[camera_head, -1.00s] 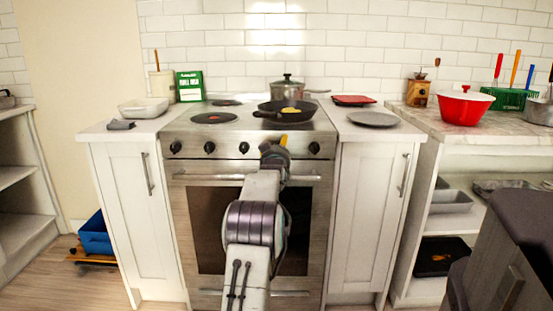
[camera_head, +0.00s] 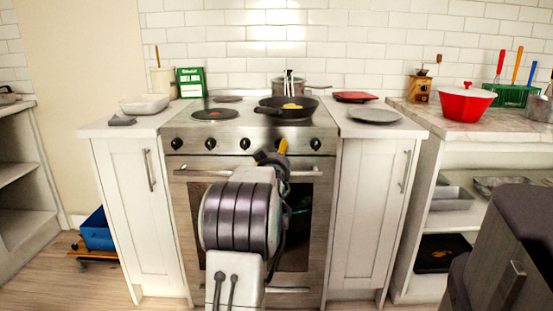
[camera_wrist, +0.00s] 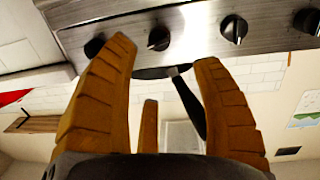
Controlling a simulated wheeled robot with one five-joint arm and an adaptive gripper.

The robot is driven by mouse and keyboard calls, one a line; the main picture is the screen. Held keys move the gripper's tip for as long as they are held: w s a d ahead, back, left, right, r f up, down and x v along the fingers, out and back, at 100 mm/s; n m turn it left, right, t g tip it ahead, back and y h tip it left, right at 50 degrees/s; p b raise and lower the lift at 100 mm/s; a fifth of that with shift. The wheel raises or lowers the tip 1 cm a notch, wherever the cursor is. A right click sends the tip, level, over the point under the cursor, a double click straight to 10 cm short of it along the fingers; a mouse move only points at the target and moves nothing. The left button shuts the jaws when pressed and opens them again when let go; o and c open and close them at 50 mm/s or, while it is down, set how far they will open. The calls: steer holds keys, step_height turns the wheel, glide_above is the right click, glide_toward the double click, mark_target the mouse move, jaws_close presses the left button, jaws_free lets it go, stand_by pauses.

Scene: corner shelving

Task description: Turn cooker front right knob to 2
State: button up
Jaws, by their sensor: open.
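The steel cooker (camera_head: 232,128) has a row of black knobs on its front panel. The rightmost knob (camera_head: 316,144) points upright and also shows at the left of the wrist view (camera_wrist: 94,46). The second knob from the right (camera_wrist: 158,38) has a red mark; in the head view it is hidden behind my gripper. My gripper (camera_head: 283,146) is in front of the panel. In the wrist view my gripper (camera_wrist: 163,52) has its yellow fingers spread, with this second knob beyond the gap. No contact is visible. The panel's printed numbers are not readable.
A lidded pot (camera_head: 308,90) stands behind. The oven handle (camera_head: 210,173) runs below the knobs. A grey plate (camera_head: 375,116) lies on the right counter.

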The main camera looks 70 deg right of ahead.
steer(key=shift+s+a, duration=0.1)
steer(key=shift+a, duration=0.3)
